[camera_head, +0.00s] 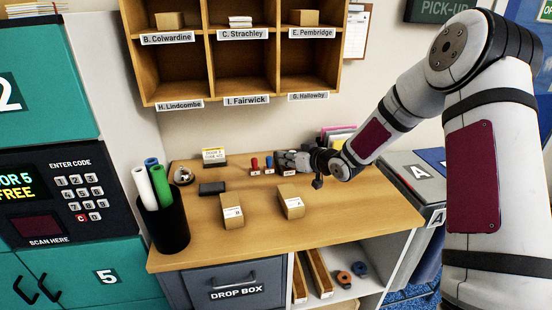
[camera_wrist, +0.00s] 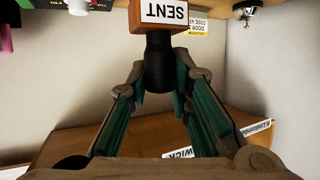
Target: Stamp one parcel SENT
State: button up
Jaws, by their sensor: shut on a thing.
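My gripper (camera_head: 284,160) is at the back of the wooden counter, beside a red stamp (camera_head: 254,164) and a blue stamp (camera_head: 268,162). In the wrist view the gripper (camera_wrist: 160,80) is shut on the dark handle of the SENT stamp (camera_wrist: 160,12), a wooden block with a white label, seen upside down. In the head view this stamp is mostly hidden, so its height above the counter cannot be told. A parcel with a white label (camera_head: 291,203) lies right of middle, and a second parcel (camera_head: 232,213) lies left of it. A dark flat pad (camera_head: 212,188) lies behind them.
A bell (camera_head: 183,175) and a door-code sign (camera_head: 214,157) stand at the back left. A black bin (camera_head: 169,230) with rolls stands at the left end. Pigeonholes (camera_head: 242,73) hang above the counter. The counter (camera_head: 345,215) is clear to the right of the parcels.

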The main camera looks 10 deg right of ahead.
aim_at(291, 175)
jog(key=shift+f+b, duration=1.25)
jog(key=shift+f, duration=1.65)
jog(key=shift+f, duration=0.55)
jog(key=shift+r+p, duration=1.4)
jog(key=shift+r, duration=2.2)
